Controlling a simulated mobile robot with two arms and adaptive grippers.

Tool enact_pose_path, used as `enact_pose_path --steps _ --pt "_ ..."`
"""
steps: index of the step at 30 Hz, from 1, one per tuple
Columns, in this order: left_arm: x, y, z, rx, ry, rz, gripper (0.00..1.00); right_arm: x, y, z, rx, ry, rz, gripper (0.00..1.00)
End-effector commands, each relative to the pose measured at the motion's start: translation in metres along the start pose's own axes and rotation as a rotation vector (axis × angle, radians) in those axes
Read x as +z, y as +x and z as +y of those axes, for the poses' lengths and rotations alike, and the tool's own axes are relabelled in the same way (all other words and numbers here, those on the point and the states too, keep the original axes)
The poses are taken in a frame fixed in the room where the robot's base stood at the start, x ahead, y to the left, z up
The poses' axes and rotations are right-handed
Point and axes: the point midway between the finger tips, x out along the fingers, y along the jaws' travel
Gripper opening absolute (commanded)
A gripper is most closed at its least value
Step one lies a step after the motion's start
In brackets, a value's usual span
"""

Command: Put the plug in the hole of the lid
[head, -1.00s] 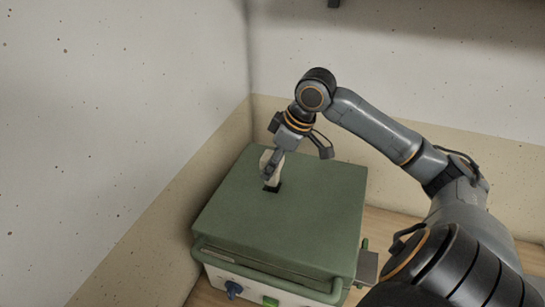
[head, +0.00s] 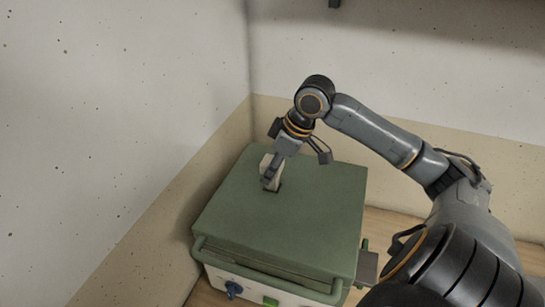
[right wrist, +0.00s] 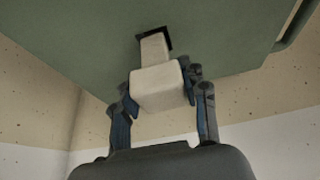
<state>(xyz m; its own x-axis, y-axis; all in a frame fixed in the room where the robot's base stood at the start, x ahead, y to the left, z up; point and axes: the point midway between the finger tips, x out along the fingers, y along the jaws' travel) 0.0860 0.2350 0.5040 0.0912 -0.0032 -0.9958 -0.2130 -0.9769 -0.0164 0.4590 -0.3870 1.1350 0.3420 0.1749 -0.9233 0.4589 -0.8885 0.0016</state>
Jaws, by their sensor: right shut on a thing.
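The plug (head: 266,162) is a pale, stepped block with a wide body and a narrower end. My right gripper (head: 270,178) is shut on its wide body above the green lid (head: 305,215). In the right wrist view the plug (right wrist: 157,88) sits between both fingers, its narrow end pointing at the lid. That end overlaps the dark square hole (right wrist: 167,35); it looks at or just inside the opening, but I cannot tell how deep. In the head view the plug and fingers hide most of the hole. My left gripper is not in view.
Speckled walls stand close at the left and back. Some wooden surface (head: 388,228) shows at the right.

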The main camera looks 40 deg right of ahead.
Motion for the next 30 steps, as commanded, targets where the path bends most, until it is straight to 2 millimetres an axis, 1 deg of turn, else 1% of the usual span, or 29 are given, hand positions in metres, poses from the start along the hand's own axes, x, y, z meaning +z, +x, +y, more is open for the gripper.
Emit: enact_pose_path --steps 9,21,30 --pt "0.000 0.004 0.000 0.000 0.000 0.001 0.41 0.004 0.010 0.000 0.000 0.000 0.001 0.10" --pt "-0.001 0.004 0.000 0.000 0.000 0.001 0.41 0.004 0.011 0.000 0.000 0.000 0.001 0.10" --pt "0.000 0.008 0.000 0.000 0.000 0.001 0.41 0.008 0.019 -0.001 -0.001 0.000 0.001 0.10"
